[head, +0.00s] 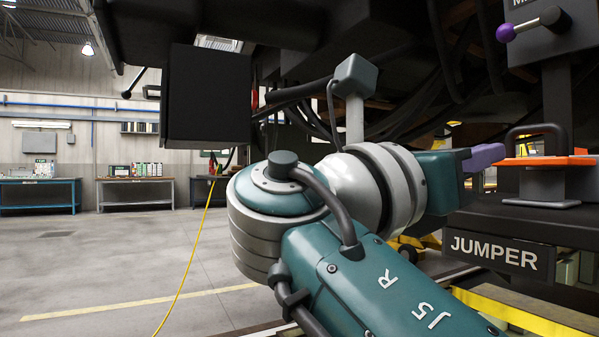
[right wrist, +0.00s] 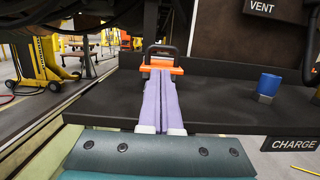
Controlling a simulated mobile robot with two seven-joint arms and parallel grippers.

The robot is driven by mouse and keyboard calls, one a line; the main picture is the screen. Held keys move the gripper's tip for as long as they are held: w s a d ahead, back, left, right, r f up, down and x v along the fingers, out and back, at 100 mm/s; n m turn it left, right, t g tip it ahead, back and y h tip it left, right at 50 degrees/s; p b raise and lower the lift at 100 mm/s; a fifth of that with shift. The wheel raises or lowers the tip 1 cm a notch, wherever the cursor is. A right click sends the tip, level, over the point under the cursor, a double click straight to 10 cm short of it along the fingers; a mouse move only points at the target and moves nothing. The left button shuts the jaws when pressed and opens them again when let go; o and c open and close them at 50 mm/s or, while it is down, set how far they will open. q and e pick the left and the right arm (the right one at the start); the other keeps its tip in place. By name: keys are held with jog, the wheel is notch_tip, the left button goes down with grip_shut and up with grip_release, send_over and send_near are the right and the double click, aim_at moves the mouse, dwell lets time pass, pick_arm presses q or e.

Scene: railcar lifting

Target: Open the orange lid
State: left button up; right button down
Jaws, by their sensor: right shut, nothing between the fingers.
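The orange lid (head: 575,160) is at the right of the head view, on the dark housing above the JUMPER label. A black loop handle (head: 537,128) stands by it. In the right wrist view the orange lid (right wrist: 174,70) and its handle show at the top middle, at the far edge of the dark shelf. My right gripper (head: 499,153) has purple fingers pressed together and empty. Its tips reach the near side of the lid and handle; in the right wrist view the fingers (right wrist: 160,78) overlap the lid. I cannot tell whether they touch. My left gripper is out of view.
A lever with a purple knob (head: 506,33) is at the upper right. A blue cylinder (right wrist: 268,84) stands on the shelf (right wrist: 215,88) near the CHARGE label. Dark undercarriage and hoses hang overhead. Open floor (head: 110,260) lies to the left.

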jog(key=x, duration=0.8)
